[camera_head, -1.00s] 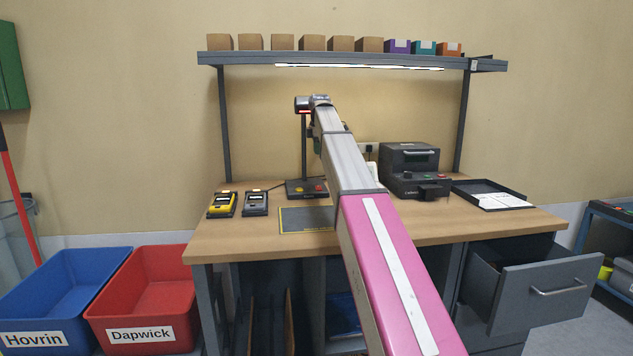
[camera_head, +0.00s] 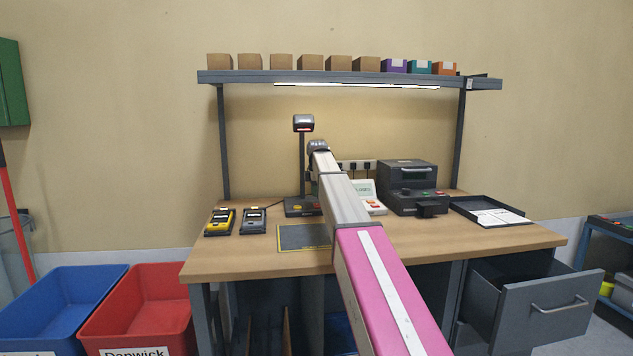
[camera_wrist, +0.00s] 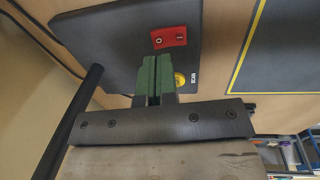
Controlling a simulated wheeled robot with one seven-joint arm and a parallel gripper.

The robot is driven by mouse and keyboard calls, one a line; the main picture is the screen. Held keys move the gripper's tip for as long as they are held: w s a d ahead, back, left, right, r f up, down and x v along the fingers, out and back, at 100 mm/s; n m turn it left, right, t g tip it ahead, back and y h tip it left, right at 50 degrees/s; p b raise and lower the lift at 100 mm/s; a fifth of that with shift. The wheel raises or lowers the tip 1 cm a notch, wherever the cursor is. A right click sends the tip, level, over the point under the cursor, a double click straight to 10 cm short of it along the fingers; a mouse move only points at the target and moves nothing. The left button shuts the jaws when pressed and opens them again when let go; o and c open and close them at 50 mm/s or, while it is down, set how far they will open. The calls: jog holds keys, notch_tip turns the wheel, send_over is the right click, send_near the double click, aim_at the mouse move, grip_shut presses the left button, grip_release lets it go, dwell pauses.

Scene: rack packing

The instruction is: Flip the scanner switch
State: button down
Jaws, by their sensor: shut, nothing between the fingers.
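A yellow button (camera_wrist: 180,80) beside a SCAN label is partly hidden by a finger. My gripper (camera_wrist: 155,62) has green fingers closed together with nothing between them. The fingertips appear close to the switch and over the base; I cannot tell whether they touch. In the head view my arm hides the gripper. Which way the rocker is tipped is unclear.
Yellow and grey handheld devices (camera_head: 253,221) lie left of the scanner. A dark mat (camera_head: 303,238) lies in front. A white device (camera_head: 372,204), a black machine (camera_head: 410,187) and a tray (camera_head: 490,211) are to the right. A shelf (camera_head: 340,77) spans above. A drawer (camera_head: 535,305) stands open.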

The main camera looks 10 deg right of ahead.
aim_at(316, 205)
jog(key=shift+w+f, duration=0.2)
jog(key=shift+f, duration=1.55)
jog(key=shift+f, duration=0.25)
jog(key=shift+s, duration=0.1)
jog(key=shift+s+r, duration=0.2)
jog(key=shift+s, duration=0.45)
jog(key=shift+r, duration=0.2)
notch_tip(316, 205, up, 14)
jog(key=s, duration=0.1)
jog(key=shift+s+f, duration=0.2)
jog(key=shift+s, duration=0.15)
